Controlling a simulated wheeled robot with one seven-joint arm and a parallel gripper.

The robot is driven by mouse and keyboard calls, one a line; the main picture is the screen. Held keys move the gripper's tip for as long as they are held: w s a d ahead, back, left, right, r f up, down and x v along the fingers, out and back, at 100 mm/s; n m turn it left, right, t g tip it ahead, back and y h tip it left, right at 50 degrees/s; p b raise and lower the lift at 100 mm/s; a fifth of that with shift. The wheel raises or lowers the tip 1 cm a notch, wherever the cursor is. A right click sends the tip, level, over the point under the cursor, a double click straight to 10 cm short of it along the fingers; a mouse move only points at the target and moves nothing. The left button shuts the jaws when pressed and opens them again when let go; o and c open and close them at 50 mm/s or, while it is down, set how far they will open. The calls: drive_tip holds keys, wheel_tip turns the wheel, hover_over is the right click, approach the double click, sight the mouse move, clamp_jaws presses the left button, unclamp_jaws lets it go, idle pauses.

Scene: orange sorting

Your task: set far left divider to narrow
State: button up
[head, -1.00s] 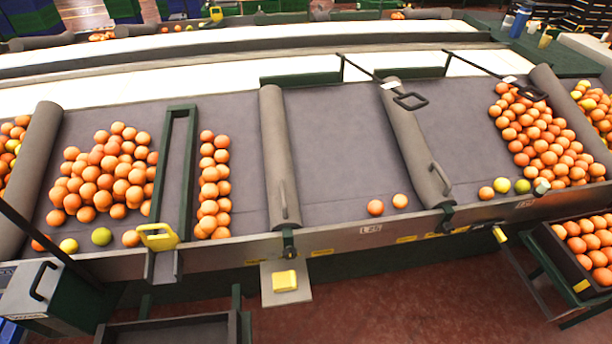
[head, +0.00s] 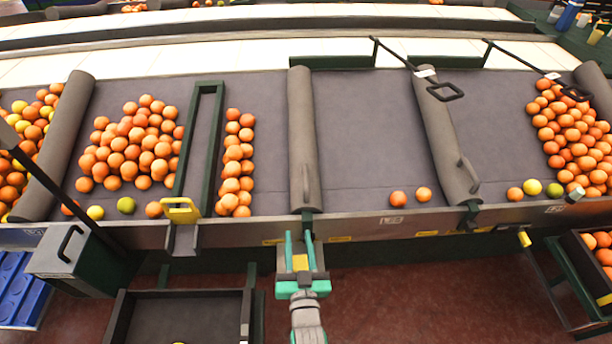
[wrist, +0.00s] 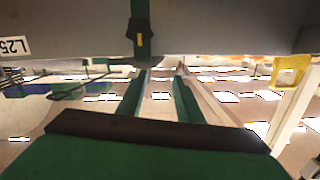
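The leftmost slants, with oranges on both sides. A green frame with a yellow handle (head: 181,211) stands between the left pile and a narrow column of oranges. My gripper (head: 299,235) is below the front rail, under the middle divider's front end. Its two teal fingers stand apart with nothing seen held. In the wrist view the fingers (wrist: 158,85) are spread below a dark post end (wrist: 139,40) with a yellow mark.
A grey box with a black handle (head: 72,250) stands at the front left beside a blue crate (head: 22,290). A dark tray (head: 185,312) is below the rail. Black rods (head: 420,72) reach over the right lanes.

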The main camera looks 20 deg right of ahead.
drive_tip(key=m+h, duration=0.1)
approach(305, 168)
drive_tip(key=x, duration=0.5)
drive_tip(key=f+x, duration=0.1)
drive_tip(key=x, duration=0.2)
drive_tip(key=shift+c, duration=0.6)
clamp_jaws()
